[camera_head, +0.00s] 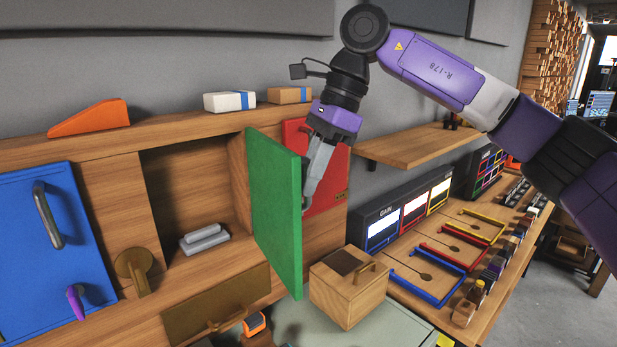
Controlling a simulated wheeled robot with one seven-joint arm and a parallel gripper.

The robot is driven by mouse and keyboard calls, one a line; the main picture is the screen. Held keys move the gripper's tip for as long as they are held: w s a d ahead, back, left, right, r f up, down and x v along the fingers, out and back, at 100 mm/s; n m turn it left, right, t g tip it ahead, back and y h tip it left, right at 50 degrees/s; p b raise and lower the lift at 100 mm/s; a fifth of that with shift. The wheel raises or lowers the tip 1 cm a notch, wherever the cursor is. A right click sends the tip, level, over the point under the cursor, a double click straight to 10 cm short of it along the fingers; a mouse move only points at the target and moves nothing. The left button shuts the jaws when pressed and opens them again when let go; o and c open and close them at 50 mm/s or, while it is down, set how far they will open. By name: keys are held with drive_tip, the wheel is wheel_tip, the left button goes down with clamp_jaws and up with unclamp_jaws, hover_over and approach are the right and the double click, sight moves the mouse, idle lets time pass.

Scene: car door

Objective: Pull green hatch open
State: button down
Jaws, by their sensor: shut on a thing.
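The green hatch (274,215) stands swung out from the wooden cabinet, its hinge side by the red panel, leaving the compartment (190,190) to its left open to view. My gripper (306,205) is at the right side of the hatch, against its outer face. The fingers are shut on the hatch's handle, which is mostly hidden by the fingers and the hatch edge.
A red panel (328,165) is close behind my gripper. A wooden box (348,287) stands below it. A blue door (45,250) is at left. Blocks (230,101) lie on the cabinet top. A wooden shelf (420,145) juts out at right.

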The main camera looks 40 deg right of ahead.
drive_tip(key=c, duration=1.5)
unclamp_jaws()
drive_tip(key=shift+w, duration=0.1)
drive_tip(key=shift+o, duration=0.2)
drive_tip(key=v, duration=0.8)
drive_tip(key=shift+b, duration=0.45)
drive_tip(key=shift+f, duration=0.1)
